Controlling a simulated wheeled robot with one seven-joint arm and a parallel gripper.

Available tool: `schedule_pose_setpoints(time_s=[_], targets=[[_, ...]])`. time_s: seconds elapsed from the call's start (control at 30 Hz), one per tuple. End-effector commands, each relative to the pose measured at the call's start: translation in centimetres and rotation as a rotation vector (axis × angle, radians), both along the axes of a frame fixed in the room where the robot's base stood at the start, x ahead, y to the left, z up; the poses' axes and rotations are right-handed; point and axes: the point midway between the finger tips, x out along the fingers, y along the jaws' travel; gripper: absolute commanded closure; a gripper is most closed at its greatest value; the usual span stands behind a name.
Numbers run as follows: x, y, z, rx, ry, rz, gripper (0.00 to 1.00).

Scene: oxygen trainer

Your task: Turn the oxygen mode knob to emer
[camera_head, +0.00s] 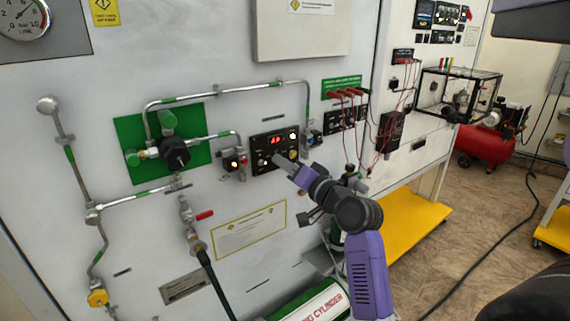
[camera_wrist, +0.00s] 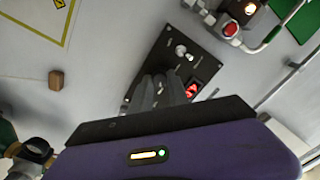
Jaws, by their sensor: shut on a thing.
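A black control panel (camera_head: 258,141) with a lit red display (camera_head: 275,141) is mounted on the grey wall board. My gripper (camera_head: 280,161) reaches the panel's lower part from the right. In the wrist view, the gripper's two grey fingers (camera_wrist: 160,88) are close together against the panel (camera_wrist: 205,67), next to the red display (camera_wrist: 192,90). The fingers are shut on a knob of the panel, which they hide. Its pointer and the mode labels cannot be read. A small light-coloured control (camera_wrist: 181,50) shows uncovered on the panel.
Left of the panel are a small valve box (camera_head: 235,160), pipes and a black regulator (camera_head: 174,153) on a green plate. Right of it, red leads (camera_head: 349,92) plug into another panel.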

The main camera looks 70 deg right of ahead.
Motion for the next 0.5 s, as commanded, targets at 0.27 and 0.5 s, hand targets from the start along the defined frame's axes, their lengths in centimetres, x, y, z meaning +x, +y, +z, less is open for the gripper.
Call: schedule_pose_setpoints(time_s=[0.27,0.5], targets=[[-0.04,-0.03,-0.03,0.000,0.000,-0.001,1.00],[-0.03,-0.03,-0.02,0.000,0.001,-0.001,0.57]])
